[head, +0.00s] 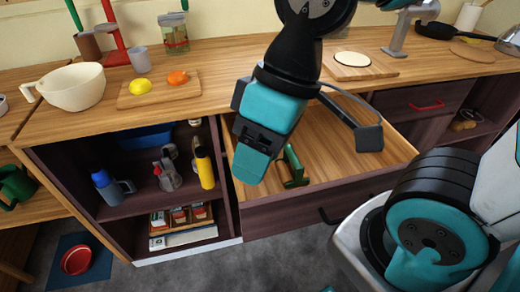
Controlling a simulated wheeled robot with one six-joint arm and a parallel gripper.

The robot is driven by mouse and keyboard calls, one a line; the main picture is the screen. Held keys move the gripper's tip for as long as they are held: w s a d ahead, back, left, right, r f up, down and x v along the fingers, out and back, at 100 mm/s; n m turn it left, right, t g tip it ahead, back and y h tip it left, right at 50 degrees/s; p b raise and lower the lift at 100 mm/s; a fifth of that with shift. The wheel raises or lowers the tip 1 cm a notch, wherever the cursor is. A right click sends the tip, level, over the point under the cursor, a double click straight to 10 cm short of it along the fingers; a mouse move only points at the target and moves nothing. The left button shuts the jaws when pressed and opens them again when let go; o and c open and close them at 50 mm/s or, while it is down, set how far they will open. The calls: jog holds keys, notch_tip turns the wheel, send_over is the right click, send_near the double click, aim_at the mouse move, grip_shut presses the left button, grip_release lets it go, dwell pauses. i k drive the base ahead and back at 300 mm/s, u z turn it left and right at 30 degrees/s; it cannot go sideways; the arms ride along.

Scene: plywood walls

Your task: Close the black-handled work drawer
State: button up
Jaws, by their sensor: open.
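The work drawer (350,182) is pulled out under the worktop, its pale wooden inside showing. Its black handle (328,216) is on the dark front, partly hidden at the right by my own body. My gripper (258,155) is open and hangs over the left part of the drawer, apart from the handle. Its teal and black housing hides part of the drawer, and its fingertips are hard to make out. A green object (293,168) lies in the drawer just right of my gripper. A dark square-ended thing (368,138) shows over the drawer's right part; its contact is unclear.
The worktop (225,75) holds a cream bowl (75,88), a board with a lemon (140,86), and another board (360,68). Open shelves (140,165) with bottles lie left of the drawer. A red-handled drawer (426,105) is shut at the right.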

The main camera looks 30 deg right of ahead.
aim_at(342, 180)
jog(key=z, duration=0.05)
jog(key=k, duration=0.5)
jog(key=z, duration=0.65)
jog(key=i, duration=0.6)
jog(key=u, duration=0.15)
jog(key=k, duration=1)
jog(key=u, duration=0.05)
